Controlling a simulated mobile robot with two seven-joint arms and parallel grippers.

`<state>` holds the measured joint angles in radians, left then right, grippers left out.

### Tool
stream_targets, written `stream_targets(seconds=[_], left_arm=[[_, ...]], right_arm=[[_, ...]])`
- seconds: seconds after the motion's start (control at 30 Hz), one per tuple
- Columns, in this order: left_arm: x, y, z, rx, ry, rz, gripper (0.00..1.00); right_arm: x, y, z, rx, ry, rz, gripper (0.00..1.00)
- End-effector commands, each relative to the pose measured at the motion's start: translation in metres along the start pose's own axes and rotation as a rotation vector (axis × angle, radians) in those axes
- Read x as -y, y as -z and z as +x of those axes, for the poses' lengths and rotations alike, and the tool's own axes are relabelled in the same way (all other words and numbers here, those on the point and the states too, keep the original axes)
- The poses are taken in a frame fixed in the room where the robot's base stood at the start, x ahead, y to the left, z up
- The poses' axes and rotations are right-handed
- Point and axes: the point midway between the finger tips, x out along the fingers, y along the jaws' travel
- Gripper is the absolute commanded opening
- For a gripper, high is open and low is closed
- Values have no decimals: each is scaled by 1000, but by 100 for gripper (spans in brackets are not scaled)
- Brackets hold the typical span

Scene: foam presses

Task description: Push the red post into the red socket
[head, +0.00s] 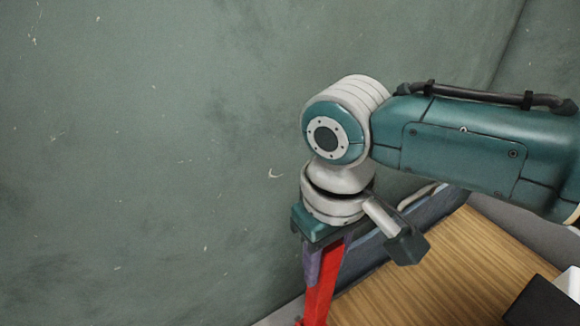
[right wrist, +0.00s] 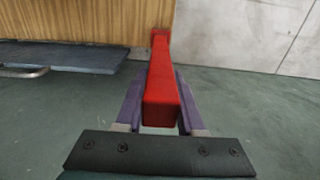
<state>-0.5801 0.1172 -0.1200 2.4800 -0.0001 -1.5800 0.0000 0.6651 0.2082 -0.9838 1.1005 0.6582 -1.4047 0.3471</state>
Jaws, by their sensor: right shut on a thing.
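The red post (head: 319,292) is a long square bar that runs downward from my right gripper (head: 323,264) in the head view, and its lower end leaves the picture. In the right wrist view, the red post (right wrist: 161,80) lies between the two purple fingers of my right gripper (right wrist: 164,75), which is shut on it. The post's near end faces the wrist camera, and its far end reaches a small darker red piece (right wrist: 160,32) beside the wood. I cannot tell whether this piece is the red socket or whether the post touches it. My left gripper is not in view.
A wooden surface (head: 430,270) with a blue-grey edge strip (head: 371,252) lies right of the post. A black block (head: 540,304) and a white block (head: 568,284) are at the lower right. The scuffed green surface (head: 150,150) to the left is clear.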

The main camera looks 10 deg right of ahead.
Motion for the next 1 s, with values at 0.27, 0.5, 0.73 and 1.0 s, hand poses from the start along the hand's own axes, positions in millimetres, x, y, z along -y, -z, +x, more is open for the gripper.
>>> stream_targets(seconds=[0.27, 0.5, 0.73, 1.0], left_arm=[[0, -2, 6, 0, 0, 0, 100], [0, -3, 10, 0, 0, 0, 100], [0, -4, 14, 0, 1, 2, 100], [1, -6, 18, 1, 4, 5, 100]], right_arm=[[0, 0, 8, 0, 1, -1, 0], [0, 0, 14, 1, 1, 0, 0], [0, 0, 20, 1, 0, 0, 0], [0, 0, 26, 0, 0, 0, 0]])
